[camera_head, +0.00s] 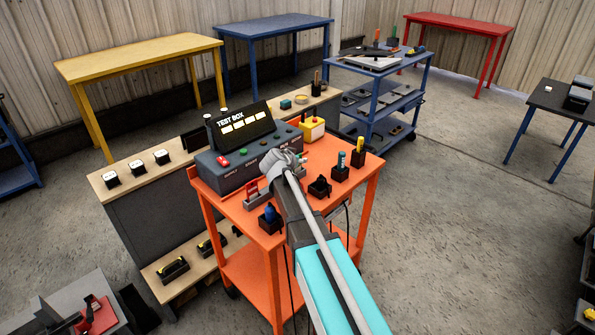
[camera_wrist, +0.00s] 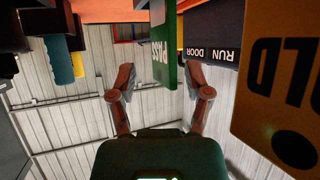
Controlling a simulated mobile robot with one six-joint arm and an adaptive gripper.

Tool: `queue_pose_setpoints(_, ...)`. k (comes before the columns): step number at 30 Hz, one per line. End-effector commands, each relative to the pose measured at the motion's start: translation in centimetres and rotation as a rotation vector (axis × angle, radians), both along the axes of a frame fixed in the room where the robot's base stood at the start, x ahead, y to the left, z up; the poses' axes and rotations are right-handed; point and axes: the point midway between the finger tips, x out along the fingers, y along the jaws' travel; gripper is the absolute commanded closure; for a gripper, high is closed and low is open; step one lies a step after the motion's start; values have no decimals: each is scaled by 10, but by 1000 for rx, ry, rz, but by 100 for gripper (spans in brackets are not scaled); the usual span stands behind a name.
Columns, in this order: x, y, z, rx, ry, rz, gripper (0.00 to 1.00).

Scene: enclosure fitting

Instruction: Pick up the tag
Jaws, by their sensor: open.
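In the wrist view a green tag (camera_wrist: 164,45) marked PASS hangs edge-on from the top, between the two fingers of my gripper (camera_wrist: 161,75) and nearer the right one. A gap shows on both sides of it; I cannot tell how deep it sits between the fingertips. A larger yellow tag (camera_wrist: 280,75) marked HOLD is close by at right. In the head view my gripper (camera_head: 279,163) is over the orange cart (camera_head: 318,210), just in front of the test box (camera_head: 240,155). My gripper is open and empty.
A yellow box (camera_head: 312,129) stands behind my gripper. Black holders with a blue item (camera_head: 269,214), a teal-handled tool (camera_head: 341,160) and a yellow-handled tool (camera_head: 359,146) stand on the cart. A red piece (camera_head: 252,190) sits in a holder left of my gripper.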

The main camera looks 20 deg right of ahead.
Motion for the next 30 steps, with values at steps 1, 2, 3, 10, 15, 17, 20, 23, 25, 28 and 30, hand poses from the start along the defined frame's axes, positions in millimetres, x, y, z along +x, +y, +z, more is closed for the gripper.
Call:
queue_pose_setpoints(1, 5, -3, -5, 0, 0, 0, 36)
queue_pose_setpoints(2, 7, -4, -6, 0, 0, 0, 36)
queue_pose_setpoints(3, 8, -5, -6, 1, -1, 0, 36)
queue_pose_setpoints(10, 9, -7, -6, 1, -1, 0, 36)
queue_pose_setpoints(15, 9, -7, -6, 1, -1, 0, 36)
queue_pose_setpoints(17, 9, -8, -6, 1, -1, 0, 36)
queue_pose_setpoints(20, 9, -8, -6, 0, 0, -1, 36)
queue_pose_setpoints(23, 9, -8, -6, 0, 0, -2, 42)
queue_pose_setpoints(25, 9, -8, -6, 0, 0, -2, 55)
queue_pose_setpoints(28, 9, -8, -6, 0, 0, -2, 73)
queue_pose_setpoints(30, 9, -8, -6, 0, 0, -2, 86)
